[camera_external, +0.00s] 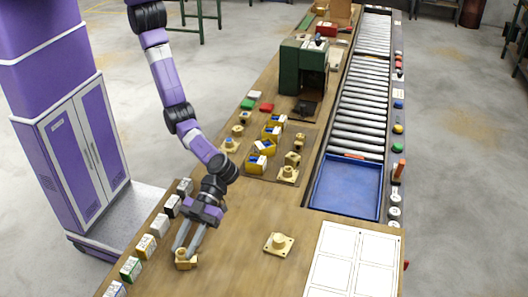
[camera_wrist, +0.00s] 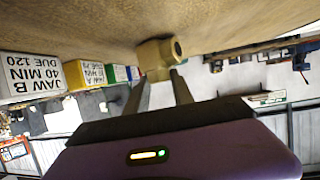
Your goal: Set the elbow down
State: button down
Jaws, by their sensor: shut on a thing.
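The brass elbow (camera_external: 184,262) is between the fingertips of my gripper (camera_external: 185,250), low over the near part of the wooden bench (camera_external: 240,205).
A flanged brass piece (camera_external: 279,243) sits to the right. Labelled boxes (camera_external: 145,247) line the bench's left edge. A mat with brass parts and yellow boxes (camera_external: 264,147) lies behind. A blue tray (camera_external: 347,187) and a white panel (camera_external: 350,262) are at right.

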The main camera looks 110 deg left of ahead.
dwell(0.3)
jog(key=c, duration=1.1)
grip_release()
jog(key=shift+f, duration=0.1)
jog(key=shift+r, duration=0.2)
jog(key=shift+b+v, duration=0.8)
jog(key=shift+v, duration=5.15)
